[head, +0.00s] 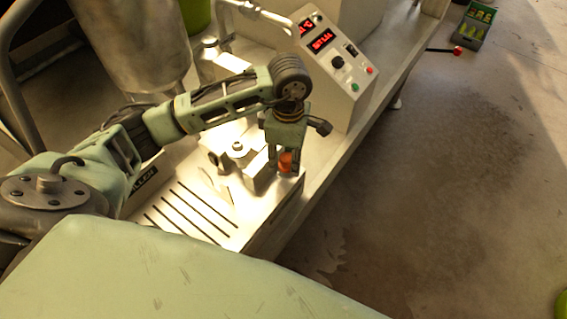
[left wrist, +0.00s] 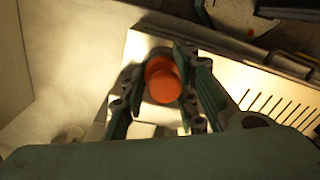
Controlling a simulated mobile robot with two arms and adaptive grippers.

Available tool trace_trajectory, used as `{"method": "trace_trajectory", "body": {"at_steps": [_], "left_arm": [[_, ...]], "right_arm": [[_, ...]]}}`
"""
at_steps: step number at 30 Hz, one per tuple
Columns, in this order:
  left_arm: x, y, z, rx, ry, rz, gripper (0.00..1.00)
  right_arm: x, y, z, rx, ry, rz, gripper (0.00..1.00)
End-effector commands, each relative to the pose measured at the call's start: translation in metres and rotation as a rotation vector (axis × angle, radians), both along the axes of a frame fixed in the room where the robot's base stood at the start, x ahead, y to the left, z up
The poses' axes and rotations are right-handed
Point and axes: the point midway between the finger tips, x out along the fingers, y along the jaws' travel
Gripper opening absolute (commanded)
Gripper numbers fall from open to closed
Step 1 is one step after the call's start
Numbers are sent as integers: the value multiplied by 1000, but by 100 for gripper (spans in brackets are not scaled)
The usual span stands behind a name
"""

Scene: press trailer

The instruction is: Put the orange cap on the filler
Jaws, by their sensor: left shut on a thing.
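The orange cap (head: 286,161) shows between the fingers of my left gripper (head: 284,163), near the right end of the metal press bench. In the left wrist view the orange cap (left wrist: 163,80) sits between the two green fingers (left wrist: 158,88), and the gripper is shut on it. The gripper points down over the bench plate. What lies directly under the cap is hidden, so I cannot tell whether it touches a filler neck. My right gripper is not in view.
A control box (head: 338,66) with red displays and knobs stands behind the gripper. A slotted metal plate (head: 178,222) lies to the left. A steel tank (head: 142,45) stands at the back left. A green tray (head: 474,22) lies on the floor, which is otherwise mostly clear at right.

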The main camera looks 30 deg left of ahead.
Motion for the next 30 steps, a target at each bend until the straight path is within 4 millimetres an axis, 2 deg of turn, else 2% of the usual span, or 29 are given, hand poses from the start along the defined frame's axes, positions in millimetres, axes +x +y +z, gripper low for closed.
{"method": "trace_trajectory", "body": {"at_steps": [5, 12, 24, 25, 30], "left_arm": [[-7, 6, -9, 0, 1, 0, 0], [-7, 5, -41, -1, 2, -1, 0], [-6, 6, -49, 0, -2, -2, 0], [-6, 6, -49, 0, -2, -2, 29], [-6, 6, -48, 0, -1, -2, 44]], "right_arm": [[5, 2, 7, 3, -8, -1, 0], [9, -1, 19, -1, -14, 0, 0], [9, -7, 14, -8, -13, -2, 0], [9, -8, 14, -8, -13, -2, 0], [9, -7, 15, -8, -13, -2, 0]]}}
